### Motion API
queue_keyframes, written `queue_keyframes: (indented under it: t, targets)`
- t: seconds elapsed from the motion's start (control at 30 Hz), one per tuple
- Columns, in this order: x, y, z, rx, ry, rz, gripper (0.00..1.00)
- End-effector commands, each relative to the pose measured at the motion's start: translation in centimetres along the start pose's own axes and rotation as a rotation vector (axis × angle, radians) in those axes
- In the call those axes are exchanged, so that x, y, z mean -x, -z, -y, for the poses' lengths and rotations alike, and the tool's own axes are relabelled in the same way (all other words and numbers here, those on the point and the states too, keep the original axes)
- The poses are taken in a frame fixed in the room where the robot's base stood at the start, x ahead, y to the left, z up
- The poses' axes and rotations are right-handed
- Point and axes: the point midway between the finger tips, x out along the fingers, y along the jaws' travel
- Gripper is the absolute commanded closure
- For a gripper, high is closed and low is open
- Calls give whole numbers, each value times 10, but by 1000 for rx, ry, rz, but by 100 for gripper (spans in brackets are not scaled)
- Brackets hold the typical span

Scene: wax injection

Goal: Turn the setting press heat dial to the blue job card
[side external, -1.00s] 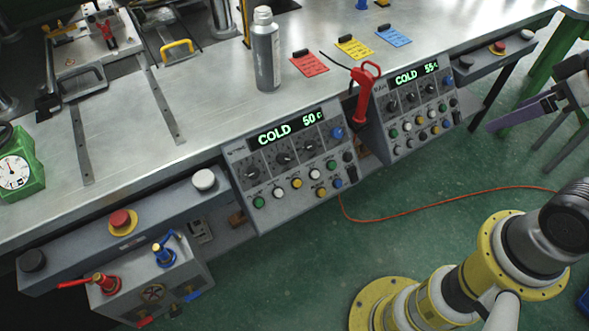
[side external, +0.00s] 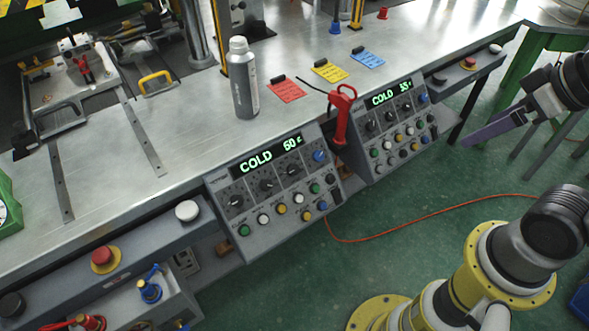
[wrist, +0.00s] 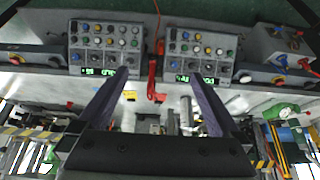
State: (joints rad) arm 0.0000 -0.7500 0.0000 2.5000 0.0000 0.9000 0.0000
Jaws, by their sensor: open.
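Two grey control panels are on the bench front. The left panel (side external: 230,222) has a green display that reads COLD and what looks like 60 c. The right panel (side external: 375,168) reads COLD 55 c. Each has a row of black dials, including the left panel's dials (side external: 266,186) and right panel's dials (side external: 389,117), above coloured buttons. Which panel is the setting press is not legible. The blue card (side external: 368,58) lies on the bench behind the right panel. My gripper (wrist: 158,77) is open and empty, with its purple finger (side external: 500,127) right of the panels, clear of them.
A red card (side external: 287,91) and a yellow card (side external: 329,71) lie left of the blue one. A grey bottle (side external: 243,80) stands on the bench. A red-handled tool (side external: 341,115) hangs between the panels. An orange cable (side external: 430,213) crosses the floor.

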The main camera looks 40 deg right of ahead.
Motion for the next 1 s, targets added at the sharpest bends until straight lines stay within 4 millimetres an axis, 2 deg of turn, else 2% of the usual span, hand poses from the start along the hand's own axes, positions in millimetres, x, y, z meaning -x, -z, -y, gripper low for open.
queue_keyframes:
  t: [0.03, 0.1, 0.17, 0.2, 0.37, 0.53, 0.77, 0.9, 1.0]
  targets:
    - [0, 0, 0, -1, 0, 0, 7]
    - [0, 1, 1, -17, 4, -4, 20]
    - [7, 11, 3, -37, 15, -33, 31]
    - [12, 20, 5, -52, 24, -52, 32]
    - [16, 70, 16, -110, 70, -59, 32]
    - [1, 125, 30, -160, 117, -15, 32]
    - [-51, 190, 56, -215, 168, 81, 32]
    - [-97, 217, 73, -240, 188, 153, 32]
    - [-135, 230, 85, -255, 196, 210, 32]
